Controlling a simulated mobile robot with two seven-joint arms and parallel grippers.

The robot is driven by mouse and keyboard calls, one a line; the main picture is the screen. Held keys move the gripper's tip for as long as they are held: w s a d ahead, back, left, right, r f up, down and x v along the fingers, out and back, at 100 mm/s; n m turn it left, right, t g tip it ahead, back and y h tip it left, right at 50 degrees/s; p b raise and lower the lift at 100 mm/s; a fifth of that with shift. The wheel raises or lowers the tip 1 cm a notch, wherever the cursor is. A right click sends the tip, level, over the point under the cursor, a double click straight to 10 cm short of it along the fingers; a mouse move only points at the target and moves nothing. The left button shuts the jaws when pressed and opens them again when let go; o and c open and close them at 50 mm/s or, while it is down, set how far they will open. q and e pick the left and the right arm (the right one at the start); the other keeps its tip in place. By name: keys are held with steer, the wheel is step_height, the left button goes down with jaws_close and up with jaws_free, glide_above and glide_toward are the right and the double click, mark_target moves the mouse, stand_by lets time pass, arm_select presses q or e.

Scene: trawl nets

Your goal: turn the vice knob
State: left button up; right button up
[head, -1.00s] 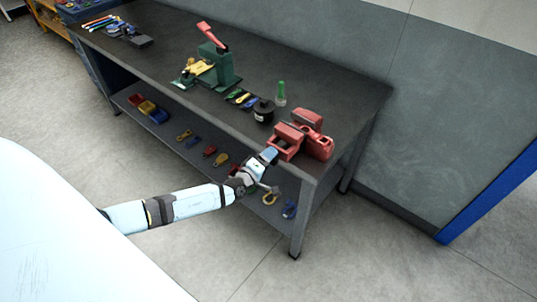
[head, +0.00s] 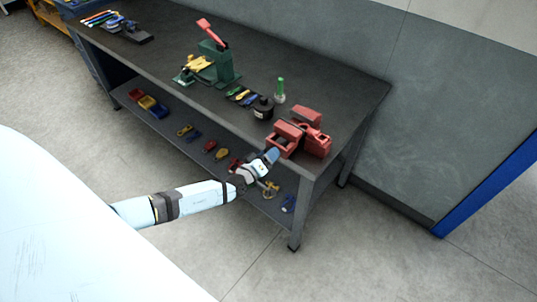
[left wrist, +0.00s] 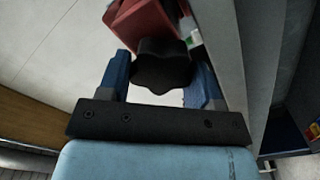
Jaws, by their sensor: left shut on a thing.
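The red vice (head: 302,135) is mounted at the near right corner of the dark workbench. Its black lobed knob (left wrist: 163,68) shows in the left wrist view, in front of the red vice body (left wrist: 142,22). My left gripper (left wrist: 163,75) has its two blue fingers on either side of the knob and is shut on it. In the head view my left gripper (head: 272,156) is at the front of the vice, by the bench edge, and the knob is hidden there. My right gripper is not in view.
On the workbench (head: 345,95) stand a green press with a red lever (head: 215,60), a black spool (head: 263,108) and a green-capped bottle (head: 280,90). Several small coloured items lie on the lower shelf (head: 170,132). The floor in front is clear.

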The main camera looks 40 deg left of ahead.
arm_select(q)
steer(key=shift+s+f+m, duration=0.2)
steer(key=shift+m, duration=0.1)
stand_by(1.6)
steer(key=o, duration=0.8)
steer(key=shift+o, duration=0.5)
steer(key=shift+r, duration=0.15)
steer(key=s+a+b, duration=0.1)
steer(key=s, duration=1.2)
steer(key=shift+s, duration=0.35)
steer(key=shift+a, duration=0.1)
